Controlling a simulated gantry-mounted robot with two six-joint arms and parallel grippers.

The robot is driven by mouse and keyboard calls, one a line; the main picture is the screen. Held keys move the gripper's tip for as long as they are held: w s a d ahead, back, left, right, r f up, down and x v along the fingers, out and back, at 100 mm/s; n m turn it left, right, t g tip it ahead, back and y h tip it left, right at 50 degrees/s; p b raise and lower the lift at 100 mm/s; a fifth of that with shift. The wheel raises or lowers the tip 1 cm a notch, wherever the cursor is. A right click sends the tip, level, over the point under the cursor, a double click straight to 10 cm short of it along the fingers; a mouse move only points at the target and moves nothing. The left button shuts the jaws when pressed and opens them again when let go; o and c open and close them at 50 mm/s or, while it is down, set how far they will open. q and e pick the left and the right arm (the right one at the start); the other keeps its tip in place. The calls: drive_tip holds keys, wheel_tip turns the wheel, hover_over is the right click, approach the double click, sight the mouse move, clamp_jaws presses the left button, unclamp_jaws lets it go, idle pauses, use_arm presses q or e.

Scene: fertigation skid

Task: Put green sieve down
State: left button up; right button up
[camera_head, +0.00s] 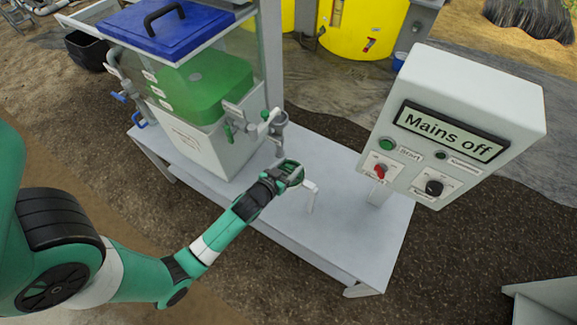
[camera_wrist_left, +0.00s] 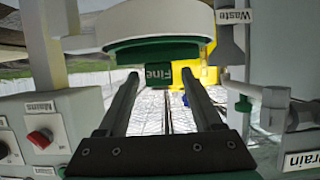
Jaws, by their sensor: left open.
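The green sieve (camera_wrist_left: 185,50) shows in the left wrist view as a round piece with a green rim under a pale upper part. Its green tab (camera_wrist_left: 158,74) reads "Fine" and lies between the fingertips. My left gripper (camera_wrist_left: 160,80) is open, with one finger on each side of the tab and a gap beside each. In the head view my left gripper (camera_head: 291,173) is over the grey bench, beside a short white post. The gripper largely hides the sieve there, and I cannot tell what supports it. My right gripper is not in view.
The grey bench (camera_head: 335,235) has free room at its front right. A white control box (camera_head: 455,110) reading "Mains off" stands on the right. A tank with a blue lid (camera_head: 165,25) stands on the left. The waste outlet (camera_wrist_left: 231,45) and green drain valve (camera_wrist_left: 243,104) are close to the gripper.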

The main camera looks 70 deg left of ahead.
use_arm(q)
drive_tip(key=shift+r, duration=0.3)
drive_tip(key=p+v, duration=0.2)
drive_tip(key=v, duration=1)
drive_tip(key=shift+f, duration=0.1)
